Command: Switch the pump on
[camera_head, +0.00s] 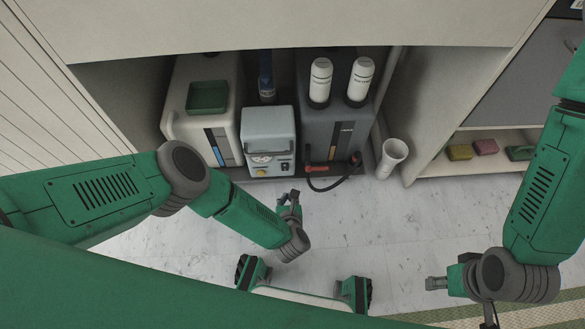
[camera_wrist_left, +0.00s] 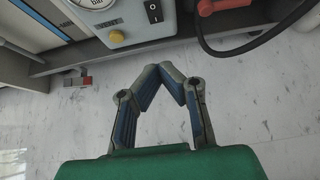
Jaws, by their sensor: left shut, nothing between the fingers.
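The pump is a light grey box (camera_head: 268,126) standing in the open cabinet, with a round gauge, a yellow knob (camera_head: 262,172) and a black rocker switch (camera_head: 285,168) on its front. In the left wrist view the rocker switch (camera_wrist_left: 153,12), marked I and O, is at the top edge beside the yellow knob (camera_wrist_left: 116,37). Which way the rocker is pressed is too small to tell. My left gripper (camera_head: 291,196) is shut and empty, in front of and below the pump, apart from it. Its fingertips (camera_wrist_left: 172,70) meet over the floor. My right gripper (camera_head: 432,283) is far to the right; its fingers are unclear.
A white tank (camera_head: 212,118) with a green tray (camera_head: 207,97) stands left of the pump. A dark unit (camera_head: 328,130) with two white bottles stands right of it, with a red-ended black hose (camera_head: 336,186) in front. A white cup-like container (camera_head: 392,156) stands further right.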

